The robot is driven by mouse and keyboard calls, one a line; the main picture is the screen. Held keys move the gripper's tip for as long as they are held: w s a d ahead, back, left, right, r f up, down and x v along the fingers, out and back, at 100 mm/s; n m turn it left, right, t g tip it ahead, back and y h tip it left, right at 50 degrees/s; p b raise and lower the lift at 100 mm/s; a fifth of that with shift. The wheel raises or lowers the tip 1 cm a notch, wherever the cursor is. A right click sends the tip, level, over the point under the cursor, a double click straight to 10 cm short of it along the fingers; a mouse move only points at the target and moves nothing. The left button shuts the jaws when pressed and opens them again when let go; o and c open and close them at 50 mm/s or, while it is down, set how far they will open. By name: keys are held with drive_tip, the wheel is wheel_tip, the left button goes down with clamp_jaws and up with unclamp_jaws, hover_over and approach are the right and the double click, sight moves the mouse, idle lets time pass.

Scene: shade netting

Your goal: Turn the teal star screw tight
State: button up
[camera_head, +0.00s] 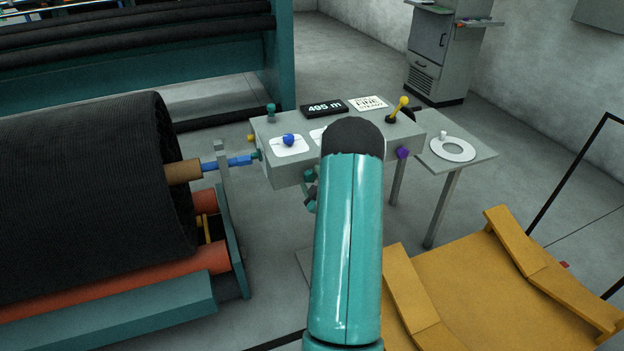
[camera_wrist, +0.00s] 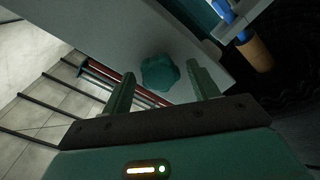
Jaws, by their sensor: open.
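The teal star screw (camera_wrist: 160,73) shows in the wrist view, a lobed knob against the grey face of a box (camera_wrist: 150,35). My gripper (camera_wrist: 163,88) is open, with one green finger to the left of the screw and one to its right. The screw shows in the gap between the fingers, near their tips; I cannot tell whether either finger touches it.
The box carries a blue knob (camera_head: 289,140), a yellow lever (camera_head: 398,108) and a purple knob (camera_head: 403,153). A large black netting roll (camera_head: 90,190) stands left, its blue shaft (camera_head: 228,162) close to the box. A yellow cradle (camera_head: 460,290) is at lower right.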

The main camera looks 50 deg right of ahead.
drive_tip(key=shift+w+d, duration=0.3)
drive_tip(key=shift+w, duration=0.2)
clamp_jaws()
drive_tip(key=shift+m, duration=1.9)
drive_tip(key=m, duration=0.4)
drive_tip(key=shift+m, duration=0.4)
drive_tip(key=m, duration=0.4)
drive_tip(key=shift+m, duration=2.3)
